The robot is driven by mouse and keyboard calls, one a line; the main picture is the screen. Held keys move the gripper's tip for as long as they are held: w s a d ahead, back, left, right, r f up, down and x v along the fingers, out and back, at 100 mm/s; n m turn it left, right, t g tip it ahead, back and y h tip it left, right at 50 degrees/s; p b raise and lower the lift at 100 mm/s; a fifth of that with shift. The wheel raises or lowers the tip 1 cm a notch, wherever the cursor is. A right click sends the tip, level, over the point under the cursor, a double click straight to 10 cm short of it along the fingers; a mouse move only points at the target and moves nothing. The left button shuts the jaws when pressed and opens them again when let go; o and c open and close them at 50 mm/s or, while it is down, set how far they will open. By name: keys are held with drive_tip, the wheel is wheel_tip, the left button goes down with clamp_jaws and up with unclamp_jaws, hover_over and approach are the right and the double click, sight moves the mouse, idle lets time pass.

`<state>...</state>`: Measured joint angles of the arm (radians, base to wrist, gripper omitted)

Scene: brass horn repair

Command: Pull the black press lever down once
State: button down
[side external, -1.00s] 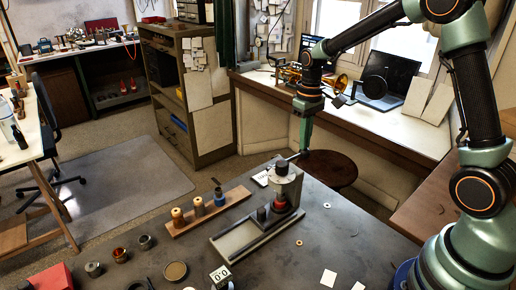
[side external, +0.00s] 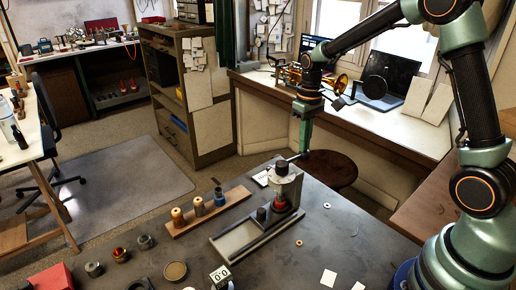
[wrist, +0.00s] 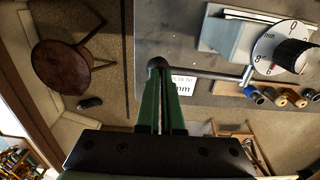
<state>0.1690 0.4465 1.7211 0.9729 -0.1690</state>
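The press (side external: 285,186) stands on the dark bench, with a grey body, a black top knob and a red ring low down. Its lever (side external: 294,157) sticks out from the top towards the back right. In the wrist view the lever (wrist: 210,74) is a grey rod running from the white dial (wrist: 282,47) to a black ball knob (wrist: 158,63). My gripper (side external: 304,150) points down at the lever's outer end. In the wrist view its green fingers (wrist: 161,80) are close together, with the ball knob at their tips. The fingers partly hide the knob.
A wooden rack (side external: 209,212) with several spools stands left of the press. Small pots and a round tin (side external: 175,271) lie at the front left. A round brown stool (side external: 330,168) stands behind the bench. The bench right of the press is mostly clear.

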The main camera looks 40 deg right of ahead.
wheel_tip(320, 180, up, 9)
drive_tip(key=shift+f, duration=0.15)
idle(1.3)
drive_tip(key=s+a+r+t, duration=0.2)
drive_tip(key=s+a, duration=0.1)
drive_tip(key=s, duration=0.4)
drive_tip(key=s+a+r+t, duration=0.2)
drive_tip(key=s+a+t, duration=0.1)
drive_tip(key=s, duration=0.4)
drive_tip(key=shift+s+a+t, duration=0.25)
drive_tip(key=shift+a+t, duration=0.05)
drive_tip(key=shift+a, duration=0.35)
